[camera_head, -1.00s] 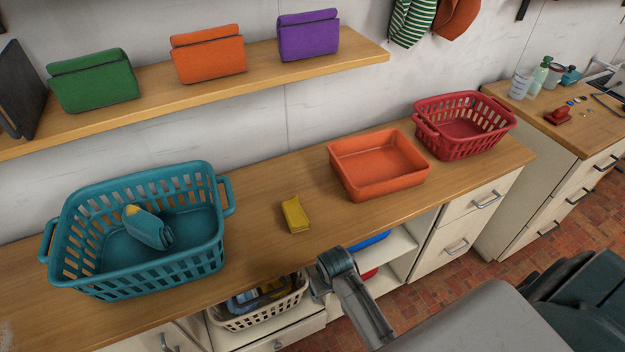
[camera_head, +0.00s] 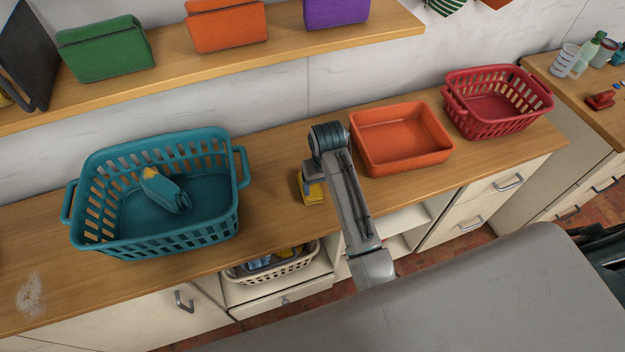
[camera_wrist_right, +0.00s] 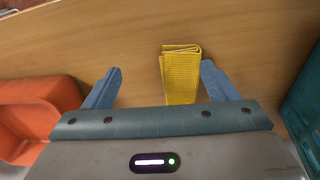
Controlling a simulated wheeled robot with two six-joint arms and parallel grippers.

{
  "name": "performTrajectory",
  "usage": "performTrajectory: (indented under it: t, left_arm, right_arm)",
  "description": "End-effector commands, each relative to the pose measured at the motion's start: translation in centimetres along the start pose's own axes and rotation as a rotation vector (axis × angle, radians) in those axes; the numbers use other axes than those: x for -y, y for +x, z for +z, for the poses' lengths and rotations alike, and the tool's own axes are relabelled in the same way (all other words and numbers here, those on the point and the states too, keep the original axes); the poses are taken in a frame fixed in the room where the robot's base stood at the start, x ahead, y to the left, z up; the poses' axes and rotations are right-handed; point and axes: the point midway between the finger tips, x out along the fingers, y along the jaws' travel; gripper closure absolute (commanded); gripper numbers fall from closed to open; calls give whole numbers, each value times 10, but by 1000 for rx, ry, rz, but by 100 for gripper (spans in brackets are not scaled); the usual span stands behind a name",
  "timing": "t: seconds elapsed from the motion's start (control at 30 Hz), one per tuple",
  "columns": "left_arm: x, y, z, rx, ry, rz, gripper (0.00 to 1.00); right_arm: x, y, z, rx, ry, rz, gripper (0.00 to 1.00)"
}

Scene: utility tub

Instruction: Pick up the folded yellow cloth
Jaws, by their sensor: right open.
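The folded yellow cloth (camera_head: 314,196) lies on the wooden counter between the teal basket and the orange tub, partly hidden by my right gripper in the head view. In the right wrist view the yellow cloth (camera_wrist_right: 181,78) shows between the two blue-grey fingers, nearer the finger at picture right. My right gripper (camera_wrist_right: 160,68) is open and empty, with its fingers apart on both sides of the cloth. In the head view my right gripper (camera_head: 308,184) is over the cloth; its exact height is hard to tell. My left gripper is out of view.
The orange tub (camera_head: 405,165) and red basket (camera_head: 500,125) stand right. The wooden shelf (camera_head: 290,45) with folded cloths runs behind. Bare counter lies around the yellow cloth.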

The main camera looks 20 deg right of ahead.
Motion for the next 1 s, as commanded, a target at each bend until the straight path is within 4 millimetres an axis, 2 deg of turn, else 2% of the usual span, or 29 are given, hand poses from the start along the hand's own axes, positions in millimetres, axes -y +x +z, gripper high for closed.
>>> performTrajectory:
  t: [0.03,0.1,0.23,0.33,0.6,0.77,0.87,1.0]
  left_arm:
    - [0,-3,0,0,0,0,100]
    - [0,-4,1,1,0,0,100]
    - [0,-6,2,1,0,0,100]
    - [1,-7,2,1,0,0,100]
    - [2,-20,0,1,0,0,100]
    - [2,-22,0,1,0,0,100]
    - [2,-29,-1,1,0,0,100]
    - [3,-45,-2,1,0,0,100]
  right_arm:
    - [8,-13,-14,5,-2,-6,20]
    - [18,-26,-29,21,-5,-10,20]
    - [30,-43,-46,45,-11,-14,20]
    - [34,-45,-50,55,-14,-15,20]
    - [34,-7,-48,57,-14,-12,20]
    - [34,7,-46,55,-13,-13,20]
    - [34,14,-45,58,-13,-14,20]
    - [35,32,-41,59,-14,-14,20]
